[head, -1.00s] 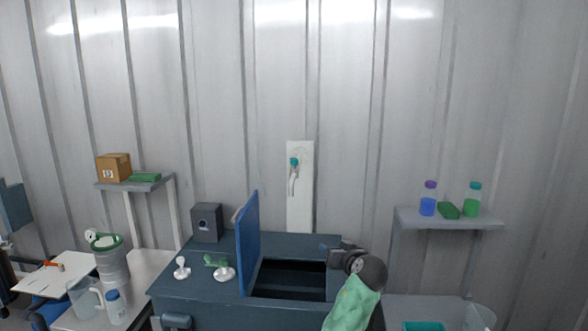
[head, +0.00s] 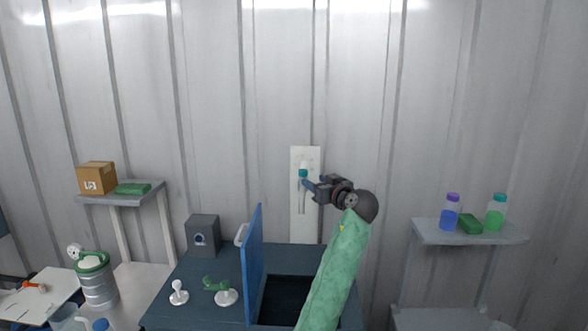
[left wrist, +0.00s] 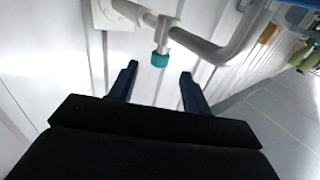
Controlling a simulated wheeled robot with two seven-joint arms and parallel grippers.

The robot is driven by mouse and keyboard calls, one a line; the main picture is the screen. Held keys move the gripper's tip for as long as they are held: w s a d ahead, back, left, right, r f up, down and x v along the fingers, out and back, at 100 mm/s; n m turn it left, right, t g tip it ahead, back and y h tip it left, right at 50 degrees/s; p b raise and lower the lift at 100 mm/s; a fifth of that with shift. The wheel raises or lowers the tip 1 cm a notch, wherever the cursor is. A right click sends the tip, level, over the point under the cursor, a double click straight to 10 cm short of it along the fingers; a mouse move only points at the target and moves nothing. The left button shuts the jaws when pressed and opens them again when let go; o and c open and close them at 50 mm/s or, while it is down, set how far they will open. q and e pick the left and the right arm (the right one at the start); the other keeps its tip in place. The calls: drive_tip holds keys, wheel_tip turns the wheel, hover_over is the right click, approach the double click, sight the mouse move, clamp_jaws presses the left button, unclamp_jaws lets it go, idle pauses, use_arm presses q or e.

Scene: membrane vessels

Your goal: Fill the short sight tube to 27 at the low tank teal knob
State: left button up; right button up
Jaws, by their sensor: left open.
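The teal knob (head: 303,173) sits on a tap with a downward spout (head: 302,198) on a white wall panel (head: 305,227). My left gripper (head: 308,188) is raised at the panel, with its fingers close to the knob. In the left wrist view the knob (left wrist: 160,60) shows between and slightly beyond the two open fingertips (left wrist: 160,72); no contact is visible. My right gripper is not in view.
Below stands a dark cabinet (head: 205,270) with an opening and a raised blue lid (head: 252,265). A grey box (head: 203,236) and small fittings stand on it. The right shelf (head: 470,238) holds two bottles; the left shelf (head: 125,199) holds a carton (head: 97,178).

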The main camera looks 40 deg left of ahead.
sight(306, 173)
use_arm(q)
drive_tip(key=shift+a+r, duration=0.15)
drive_tip(key=shift+r, duration=0.25)
drive_tip(key=p+x, duration=0.2)
drive_tip(key=shift+w+a, duration=0.15)
drive_tip(key=shift+a, duration=0.1)
drive_tip(key=p+x, duration=0.2)
drive_tip(key=x, duration=0.1)
drive_tip(key=shift+a, duration=0.15)
drive_tip(key=shift+p+x, duration=0.55)
drive_tip(key=shift+x, duration=0.35)
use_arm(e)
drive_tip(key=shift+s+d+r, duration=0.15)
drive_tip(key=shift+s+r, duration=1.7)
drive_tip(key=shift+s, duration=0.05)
use_arm(q)
drive_tip(key=shift+f, duration=0.15)
drive_tip(key=shift+c, duration=0.2)
drive_tip(key=c, duration=0.9)
drive_tip(key=shift+c, duration=0.2)
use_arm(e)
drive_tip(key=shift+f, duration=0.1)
